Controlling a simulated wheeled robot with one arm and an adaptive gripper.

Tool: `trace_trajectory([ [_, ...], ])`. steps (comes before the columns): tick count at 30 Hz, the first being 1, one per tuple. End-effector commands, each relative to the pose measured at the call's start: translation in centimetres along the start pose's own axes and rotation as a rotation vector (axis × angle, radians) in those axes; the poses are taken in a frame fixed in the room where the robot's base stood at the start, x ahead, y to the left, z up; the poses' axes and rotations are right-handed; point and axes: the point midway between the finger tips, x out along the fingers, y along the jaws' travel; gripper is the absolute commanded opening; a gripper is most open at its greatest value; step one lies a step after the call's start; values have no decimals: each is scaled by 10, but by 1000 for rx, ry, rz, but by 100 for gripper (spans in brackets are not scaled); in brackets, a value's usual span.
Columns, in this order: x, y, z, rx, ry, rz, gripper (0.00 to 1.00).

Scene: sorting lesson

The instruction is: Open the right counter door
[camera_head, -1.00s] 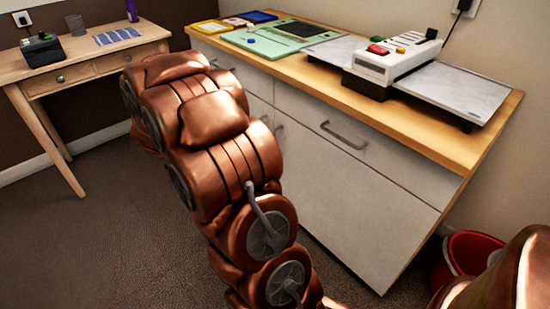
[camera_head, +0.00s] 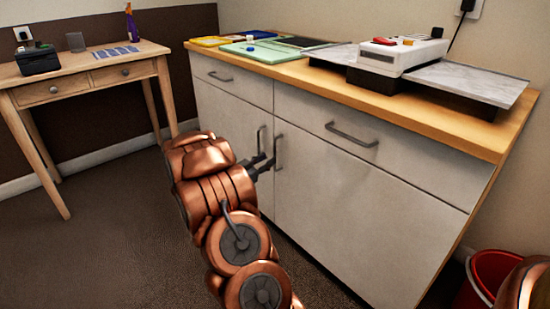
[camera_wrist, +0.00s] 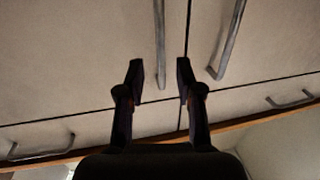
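The right counter door (camera_head: 345,215) is closed, a wide pale panel under the right drawer. Its upright grey handle (camera_head: 278,153) is near the door's left edge. My gripper (camera_head: 266,161) is open, with its dark fingers pointing at this handle. The wrist view is upside down, with the drawers at the bottom. There the right door's handle (camera_wrist: 160,45) appears between the two spread fingers (camera_wrist: 158,76). I cannot tell whether they touch it. The left door's handle (camera_wrist: 228,40) lies just outside the fingers, across the seam.
Above the doors are drawers with handles (camera_head: 351,135), closed. The wooden countertop (camera_head: 450,128) carries a white device (camera_head: 402,55) and coloured trays (camera_head: 257,50). A red bucket (camera_head: 490,275) stands at the right. A wooden desk (camera_head: 80,75) is at the left, with open floor before it.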

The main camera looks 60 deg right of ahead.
Motion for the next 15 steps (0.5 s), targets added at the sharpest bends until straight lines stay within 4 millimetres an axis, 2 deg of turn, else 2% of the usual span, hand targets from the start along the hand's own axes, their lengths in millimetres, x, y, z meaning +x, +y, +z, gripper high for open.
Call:
trace_trajectory([
  [9, 40, 0, 3, 0, -1, 0, 36],
  [15, 53, 0, 2, 0, -2, -2, 36],
])
